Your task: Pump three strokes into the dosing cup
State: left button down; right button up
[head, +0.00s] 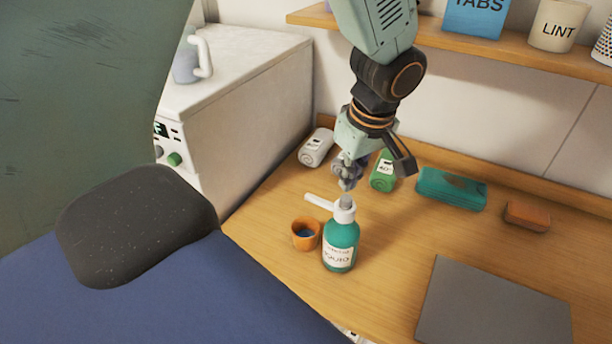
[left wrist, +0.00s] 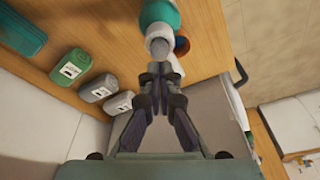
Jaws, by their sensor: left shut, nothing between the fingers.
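The teal pump bottle (head: 341,246) with a white collar and spout stands upright on the wooden counter. Its spout points left, above the orange dosing cup (head: 306,234), which has something blue inside. My left gripper (head: 347,182) is shut and empty, just above and behind the grey pump head (head: 346,201). In the left wrist view, the closed fingertips (left wrist: 155,72) are close to the pump head (left wrist: 160,48); whether they touch it I cannot tell. The cup (left wrist: 181,44) is partly hidden behind the bottle's top there. My right gripper is not in view.
A grey mat (head: 492,306) lies front right. A white machine (head: 250,105) stands left. A shelf (head: 480,45) runs above.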

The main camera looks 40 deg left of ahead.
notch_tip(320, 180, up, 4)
jog(key=p, duration=0.4)
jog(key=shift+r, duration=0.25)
dwell(0.4)
